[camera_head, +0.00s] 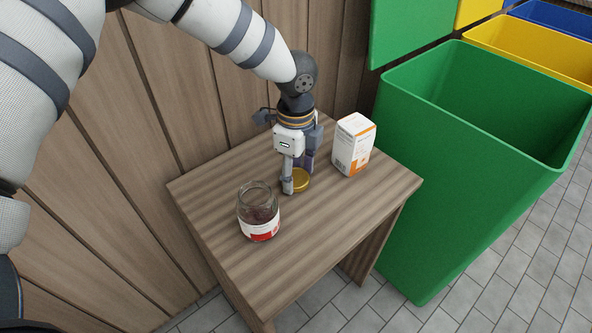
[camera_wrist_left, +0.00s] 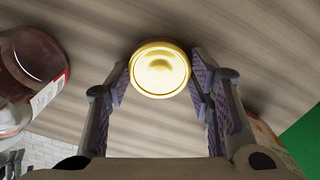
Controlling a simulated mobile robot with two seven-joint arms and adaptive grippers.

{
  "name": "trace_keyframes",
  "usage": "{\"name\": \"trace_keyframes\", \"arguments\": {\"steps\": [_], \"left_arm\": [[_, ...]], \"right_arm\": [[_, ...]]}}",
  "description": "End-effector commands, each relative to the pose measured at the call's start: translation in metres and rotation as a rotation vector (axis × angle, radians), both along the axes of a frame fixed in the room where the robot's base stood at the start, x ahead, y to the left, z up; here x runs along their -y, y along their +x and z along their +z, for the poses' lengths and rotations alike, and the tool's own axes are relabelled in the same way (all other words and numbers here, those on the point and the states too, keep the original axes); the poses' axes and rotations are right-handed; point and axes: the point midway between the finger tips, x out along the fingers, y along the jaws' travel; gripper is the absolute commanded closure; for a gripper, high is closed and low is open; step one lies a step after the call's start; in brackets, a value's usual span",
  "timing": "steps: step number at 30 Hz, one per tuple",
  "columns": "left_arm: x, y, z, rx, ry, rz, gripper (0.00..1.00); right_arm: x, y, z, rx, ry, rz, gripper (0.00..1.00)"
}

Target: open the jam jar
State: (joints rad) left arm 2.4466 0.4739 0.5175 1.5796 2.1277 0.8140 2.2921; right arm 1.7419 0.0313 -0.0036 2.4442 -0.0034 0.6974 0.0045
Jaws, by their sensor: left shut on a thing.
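The jam jar (camera_head: 257,214) stands upright on the wooden workbench at its front left. It is clear glass with a red and white label and dark jam inside, and its mouth is uncovered. It also shows tipped by perspective at the left of the wrist view (camera_wrist_left: 32,65). The gold lid (camera_head: 301,180) is apart from the jar, to its right, low at the bench top. My left gripper (camera_head: 298,179) points down and is shut on the lid, which shows between its fingertips in the wrist view (camera_wrist_left: 160,72). I cannot tell whether the lid touches the bench.
A white and orange carton (camera_head: 354,145) stands upright at the back right of the workbench (camera_head: 305,235). An open green bin (camera_head: 440,180) is right of the bench, with a yellow bin (camera_head: 535,45) and blue bin (camera_head: 560,18) behind. The bench's front right is clear.

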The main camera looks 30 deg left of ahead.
Motion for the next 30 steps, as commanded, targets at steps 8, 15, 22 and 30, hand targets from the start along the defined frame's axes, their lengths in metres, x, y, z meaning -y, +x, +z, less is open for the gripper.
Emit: {"name": "trace_keyframes", "arguments": {"steps": [8,15,22,30], "left_arm": [[0.0,0.0,-0.002,-0.001,0.0,0.0,0.32],[0.0,0.0,0.004,0.002,0.0,0.0,0.32],[0.0,0.001,0.065,0.008,0.0,0.001,0.32],[0.0,0.0,0.116,0.002,0.0,0.002,0.32]], "right_arm": [[0.0,0.0,0.0,0.0,0.0,0.0,0.2],[0.0,0.0,0.0,0.001,0.0,0.0,0.2],[0.0,0.009,0.011,0.027,0.0,-0.001,0.2],[0.0,0.014,0.017,0.045,0.001,-0.002,0.2]]}}
